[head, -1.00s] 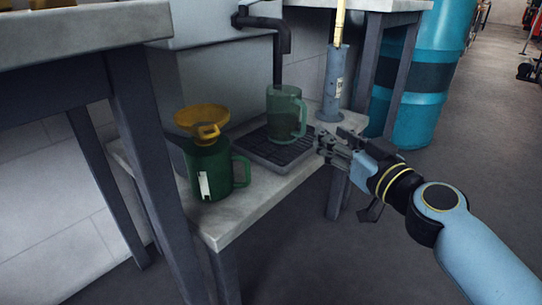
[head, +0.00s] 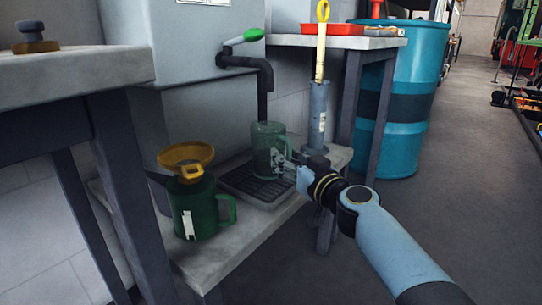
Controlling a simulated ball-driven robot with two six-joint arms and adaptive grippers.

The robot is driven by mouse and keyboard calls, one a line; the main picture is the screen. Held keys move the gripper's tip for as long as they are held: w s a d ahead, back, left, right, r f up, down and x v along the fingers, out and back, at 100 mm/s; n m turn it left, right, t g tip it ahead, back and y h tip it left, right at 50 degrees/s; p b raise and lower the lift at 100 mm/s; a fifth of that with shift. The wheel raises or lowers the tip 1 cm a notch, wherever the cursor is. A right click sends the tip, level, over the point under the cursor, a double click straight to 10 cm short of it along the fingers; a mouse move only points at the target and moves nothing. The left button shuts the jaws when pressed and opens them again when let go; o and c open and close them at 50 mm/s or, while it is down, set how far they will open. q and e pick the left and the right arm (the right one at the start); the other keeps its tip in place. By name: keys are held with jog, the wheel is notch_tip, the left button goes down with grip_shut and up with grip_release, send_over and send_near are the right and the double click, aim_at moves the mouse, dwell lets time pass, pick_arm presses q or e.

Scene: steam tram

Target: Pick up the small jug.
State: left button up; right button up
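A translucent green jug (head: 266,140) stands upright on a dark slatted drip tray (head: 243,190), under the spout of a bent dark pipe. My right gripper (head: 284,161) reaches in from the right and is at the jug's right side, where its handle is. The finger tips overlap the jug's outline, and I cannot tell whether they are closed on it. A darker green can (head: 203,222) with a handle, a white label and a yellow funnel (head: 186,157) on top stands to the left. My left gripper is not in view.
The low bench (head: 238,242) carries the jug, the can and a grey cylinder (head: 318,112) with a yellow rod. A bench leg stands close at left. A blue drum (head: 398,140) stands behind at right.

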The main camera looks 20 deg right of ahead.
grip_shut()
dwell(0.3)
jog(key=shift+r, duration=0.1)
dwell(0.4)
